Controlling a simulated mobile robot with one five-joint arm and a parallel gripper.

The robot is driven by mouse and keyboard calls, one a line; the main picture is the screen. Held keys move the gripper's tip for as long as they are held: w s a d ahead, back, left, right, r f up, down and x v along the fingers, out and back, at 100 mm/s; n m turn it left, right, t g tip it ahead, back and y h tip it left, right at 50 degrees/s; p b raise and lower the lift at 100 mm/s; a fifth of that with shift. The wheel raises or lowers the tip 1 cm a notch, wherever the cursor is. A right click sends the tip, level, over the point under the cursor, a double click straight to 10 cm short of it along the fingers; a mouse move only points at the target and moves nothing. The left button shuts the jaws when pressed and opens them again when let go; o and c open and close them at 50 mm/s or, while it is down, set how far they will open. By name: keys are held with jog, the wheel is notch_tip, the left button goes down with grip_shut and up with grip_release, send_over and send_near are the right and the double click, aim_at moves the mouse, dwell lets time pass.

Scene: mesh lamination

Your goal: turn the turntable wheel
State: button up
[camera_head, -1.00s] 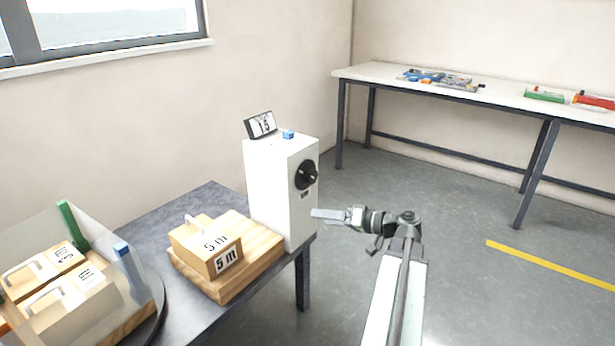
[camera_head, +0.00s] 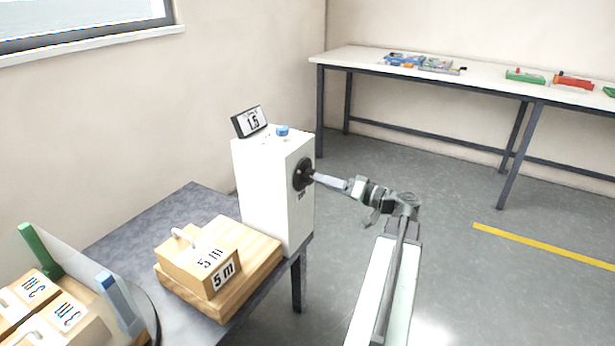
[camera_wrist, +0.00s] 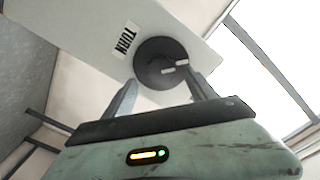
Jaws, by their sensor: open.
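The turntable wheel is a round black knob (camera_head: 301,174) on the right face of a white box (camera_head: 270,190) at the table's corner. Contact cannot be told.
A turntable (camera_head: 152,310) with 3 m blocks is at lower left. A long bench (camera_head: 490,87) stands behind; floor between is clear.

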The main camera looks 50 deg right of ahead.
aim_at(311, 184)
jog(key=x, duration=0.5)
jog(key=shift+w+a, duration=0.25)
jog(key=c, duration=1.4)
jog(key=shift+d, duration=0.1)
